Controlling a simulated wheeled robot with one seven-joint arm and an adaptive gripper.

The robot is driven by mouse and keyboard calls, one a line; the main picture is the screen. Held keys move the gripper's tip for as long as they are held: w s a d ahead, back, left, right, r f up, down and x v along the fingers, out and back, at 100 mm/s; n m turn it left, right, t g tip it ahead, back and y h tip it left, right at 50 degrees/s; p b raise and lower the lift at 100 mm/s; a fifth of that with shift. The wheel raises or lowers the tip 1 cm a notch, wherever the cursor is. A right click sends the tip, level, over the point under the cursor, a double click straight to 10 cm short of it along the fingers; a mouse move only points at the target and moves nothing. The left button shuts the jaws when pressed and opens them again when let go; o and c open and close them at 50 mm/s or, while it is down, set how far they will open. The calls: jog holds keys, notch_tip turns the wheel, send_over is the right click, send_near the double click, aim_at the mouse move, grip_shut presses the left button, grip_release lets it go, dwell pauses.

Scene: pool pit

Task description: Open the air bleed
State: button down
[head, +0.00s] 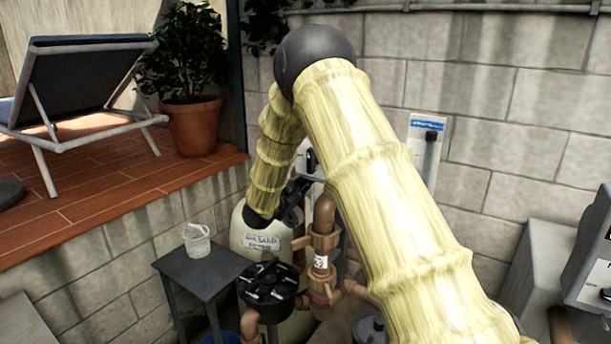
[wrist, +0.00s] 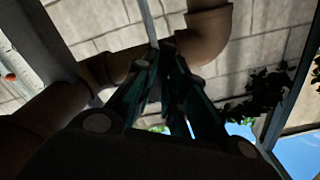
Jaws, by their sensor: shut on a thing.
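The sand filter (head: 262,243) is a pale tank with a handwritten label, standing behind the brown pipes. My dark gripper (head: 298,189) is just above its top, partly covered by my arm. In the wrist view my gripper (wrist: 168,48) has its fingers together at the tips, close to a brown pipe elbow (wrist: 208,35). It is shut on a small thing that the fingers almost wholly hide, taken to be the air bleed. Its shape and how far it is turned cannot be seen.
Brown pipework with a valve (head: 320,262) and a black multiport head (head: 268,287) stand in front of the filter. A small dark table (head: 205,272) bears a clear cup (head: 197,240). A block wall (head: 510,120) closes the back. A tiled deck (head: 90,185) is at left.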

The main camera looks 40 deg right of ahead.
jog(key=shift+f+n+p, duration=0.15)
jog(key=shift+n+p, duration=1.2)
jog(key=shift+n, duration=0.4)
jog(key=shift+f+n+p, duration=0.1)
jog(key=shift+n+p, duration=1.25)
jog(key=shift+n, duration=0.4)
jog(key=c, duration=1.5)
grip_release()
jog(key=shift+o, duration=0.7)
jog(key=shift+r, duration=0.15)
